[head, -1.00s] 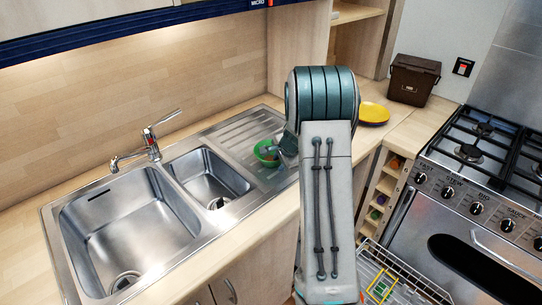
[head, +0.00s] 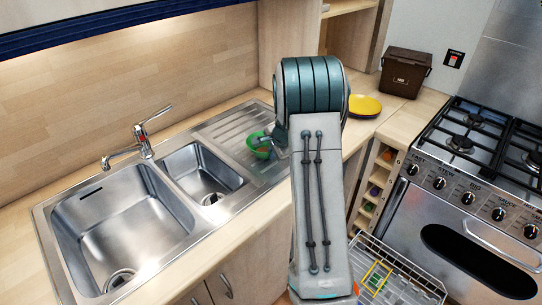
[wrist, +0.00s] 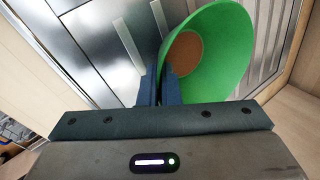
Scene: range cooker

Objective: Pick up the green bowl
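The green bowl (head: 263,154) is on or just over the ridged drainer of the sink in the head view, partly hidden by my arm. In the wrist view the bowl (wrist: 225,50) fills the upper right, with a brown disc at its inside bottom. My gripper (wrist: 160,78) is at the bowl's left edge there, its two dark fingers close together with the bowl's wall between them. My gripper (head: 268,141) shows only in small part in the head view. I cannot tell if the bowl is clear of the drainer.
The double sink (head: 120,228) and its tap (head: 143,140) are left of the bowl. A yellow plate (head: 364,105) and a brown bin (head: 407,72) are on the counter to the right. The range cooker (head: 470,190) is at far right, with an open rack (head: 395,275) low before it.

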